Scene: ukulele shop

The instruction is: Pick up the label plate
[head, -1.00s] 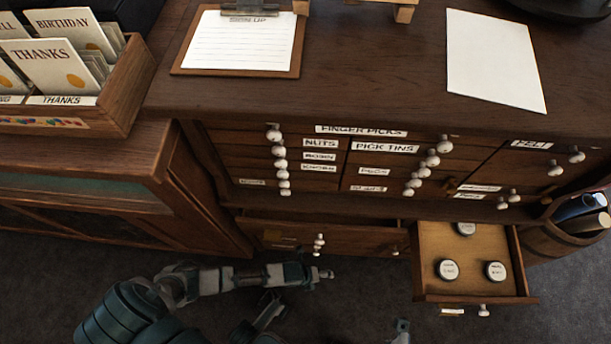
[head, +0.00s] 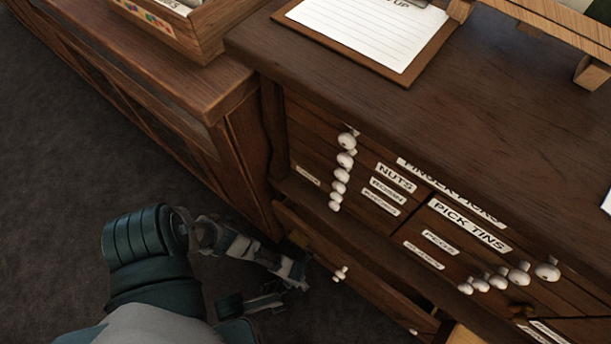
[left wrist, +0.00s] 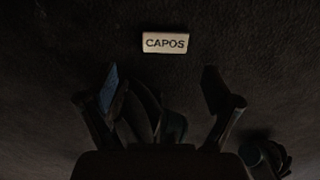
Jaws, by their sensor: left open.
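The label plate (left wrist: 165,43), a small pale rectangle reading CAPOS in dark letters, lies face up on the dark carpet in the left wrist view. My left gripper (left wrist: 162,82) is open and empty, with one finger on each side of the picture. The plate shows beyond the fingertips, roughly centred between them, and nothing visibly touches it. In the head view my left arm reaches low in front of the cabinet, but its fingertips are hard to make out. I cannot find the plate in the head view. My right gripper is out of view.
A dark wooden cabinet (head: 320,115) with labelled drawers and white knobs stands to the right of my left arm. A low drawer (head: 355,275) is partly pulled out close to the arm. A side cabinet (head: 190,85) adjoins at left. Carpet (head: 70,190) at left is clear.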

